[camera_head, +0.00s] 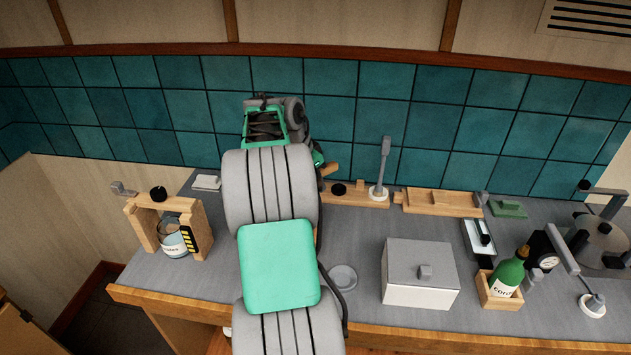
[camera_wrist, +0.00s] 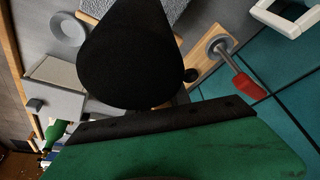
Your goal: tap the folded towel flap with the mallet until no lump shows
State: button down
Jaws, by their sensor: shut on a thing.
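My gripper (camera_head: 318,158) is at the far side of the counter, in front of the tiles, mostly behind my arm in the head view. It is shut on what appears to be the mallet. A short tan wooden piece (camera_head: 331,170), probably its handle, sticks out to the right of the gripper. In the wrist view a large dark rounded shape (camera_wrist: 125,60), probably the mallet's head, fills the upper middle. A grey rough-textured patch, perhaps the towel (camera_wrist: 182,10), shows at the top edge behind it. Its flap and any lump are hidden, and my arm covers that area in the head view.
A lever on a wooden base (camera_head: 383,165) stands close right of the gripper. A white lidded box (camera_head: 420,273), a small round dish (camera_head: 343,277) and a green bottle (camera_head: 510,272) are nearer the front right. A wooden frame with a glass jar (camera_head: 172,240) stands left.

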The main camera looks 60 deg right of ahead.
notch_tip(320, 180, down, 5)
jog(key=b, duration=0.4)
jog(key=shift+f+b, duration=0.15)
jog(key=shift+b, duration=0.2)
notch_tip(320, 180, up, 8)
jog(key=p, duration=0.6)
jog(key=shift+p, duration=0.3)
jog(key=shift+f, duration=0.15)
